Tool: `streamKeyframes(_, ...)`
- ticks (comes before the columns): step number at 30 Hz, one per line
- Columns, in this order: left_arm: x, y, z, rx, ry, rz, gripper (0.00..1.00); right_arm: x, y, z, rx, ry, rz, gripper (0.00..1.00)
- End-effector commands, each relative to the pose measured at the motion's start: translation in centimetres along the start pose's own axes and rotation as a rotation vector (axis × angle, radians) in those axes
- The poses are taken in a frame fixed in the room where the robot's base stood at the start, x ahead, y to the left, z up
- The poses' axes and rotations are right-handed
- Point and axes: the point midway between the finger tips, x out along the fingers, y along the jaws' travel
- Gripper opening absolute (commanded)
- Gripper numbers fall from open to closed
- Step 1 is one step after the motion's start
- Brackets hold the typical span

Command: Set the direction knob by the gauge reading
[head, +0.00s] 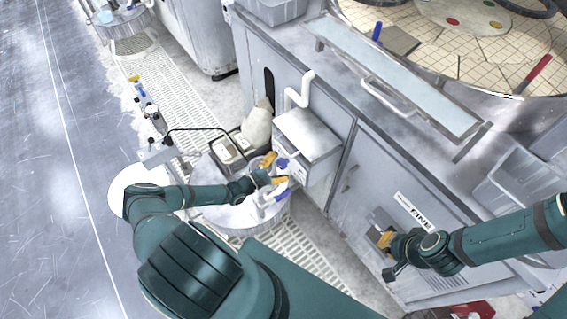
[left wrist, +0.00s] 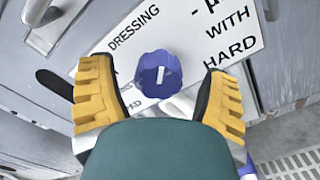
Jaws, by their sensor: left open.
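The blue direction knob (left wrist: 160,72) is in the left wrist view, with a short white pointer mark standing almost upright. It sits on a white label plate (left wrist: 185,38) with words such as DRESSING, WITH and HARD, partly hidden. My left gripper (left wrist: 160,98) is open, one yellow fingertip to each side of the knob, apart from it. In the head view, my left gripper (head: 273,170) is at the front of a small grey box (head: 308,140), by the blue knob (head: 283,163). My right gripper (head: 387,240) is before the cabinet; its jaws are unclear. I can make out no gauge reading.
A grey cabinet (head: 360,185) with a FINE label (head: 414,212) stands on the right. A round platen (head: 480,40) with tiles lies on top. A round white-topped drum (head: 225,215) stands below my left arm. Open floor (head: 40,150) lies to the left.

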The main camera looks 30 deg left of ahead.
Motion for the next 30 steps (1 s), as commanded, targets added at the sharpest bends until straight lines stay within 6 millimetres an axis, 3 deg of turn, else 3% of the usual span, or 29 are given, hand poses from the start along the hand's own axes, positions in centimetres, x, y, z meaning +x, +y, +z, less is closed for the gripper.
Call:
streamKeyframes(6,-4.7,0.1,-0.1,0.001,0.003,0.001,0.77,0.0,0.0,0.0,0.0,0.0,0.0,0.0)
streamKeyframes(13,-8.5,0.1,0.0,0.001,0.001,0.0,0.77,0.0,0.0,0.0,0.0,0.0,0.0,0.0)
streamKeyframes(19,-9.8,0.1,0.0,0.001,0.0,0.001,0.77,0.0,0.0,0.0,0.0,0.0,0.0,0.0)
streamKeyframes(30,-9.9,0.1,0.0,0.001,-0.001,0.001,0.77,0.0,0.0,0.0,0.0,0.0,0.0,0.0)
